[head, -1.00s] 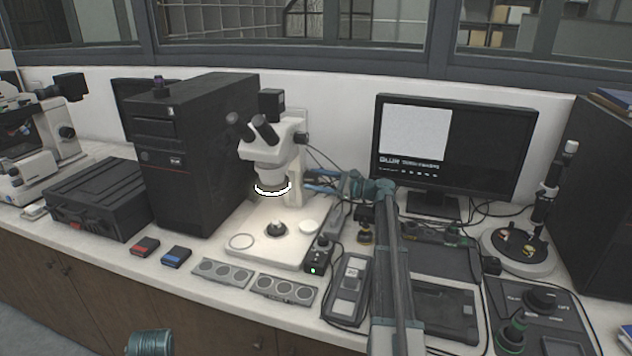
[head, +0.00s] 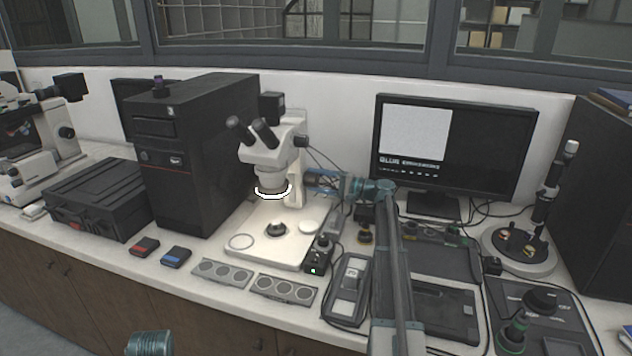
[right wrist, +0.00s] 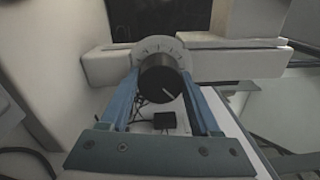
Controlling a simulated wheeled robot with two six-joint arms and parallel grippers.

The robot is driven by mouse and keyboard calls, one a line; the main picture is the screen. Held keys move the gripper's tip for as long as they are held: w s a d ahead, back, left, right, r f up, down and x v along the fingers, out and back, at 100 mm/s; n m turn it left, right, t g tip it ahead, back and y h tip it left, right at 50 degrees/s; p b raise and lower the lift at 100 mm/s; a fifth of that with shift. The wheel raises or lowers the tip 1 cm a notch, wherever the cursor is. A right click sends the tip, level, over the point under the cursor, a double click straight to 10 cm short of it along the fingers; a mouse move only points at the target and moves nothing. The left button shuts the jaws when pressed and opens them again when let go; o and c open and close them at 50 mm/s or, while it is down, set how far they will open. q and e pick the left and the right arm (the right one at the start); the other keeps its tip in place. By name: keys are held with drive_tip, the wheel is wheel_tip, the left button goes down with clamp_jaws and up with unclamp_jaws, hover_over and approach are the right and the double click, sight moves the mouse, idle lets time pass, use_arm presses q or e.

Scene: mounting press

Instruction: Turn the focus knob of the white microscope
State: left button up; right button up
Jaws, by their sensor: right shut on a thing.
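The white microscope (head: 271,150) stands on its pale base left of the middle in the head view, with a lit ring under its head. Its focus knob (right wrist: 162,83) is black with a white pointer line, in front of a pale marked dial in the right wrist view. My right gripper (head: 312,182) reaches the microscope's right side from the right. In the right wrist view its blue fingers lie on both sides of the knob, shut on it. In the head view the gripper hides the knob. My left gripper is out of view.
A monitor (head: 480,160) behind my right arm shows a pale picture pane and the word BLUR. A black computer tower (head: 200,150) stands left of the microscope.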

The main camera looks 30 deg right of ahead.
drive_tip(key=n, duration=0.7)
drive_tip(key=shift+n, duration=0.3)
drive_tip(key=n, duration=0.3)
drive_tip(key=shift+n+y, duration=0.3)
drive_tip(key=shift+n, duration=1.7)
drive_tip(key=shift+g, duration=0.3)
drive_tip(key=o, duration=1.4)
drive_tip(key=shift+c, duration=0.2)
drive_tip(key=shift+s+d, duration=0.1)
drive_tip(key=v, duration=1.3)
drive_tip(key=shift+s+d, duration=0.1)
drive_tip(key=shift+s, duration=0.2)
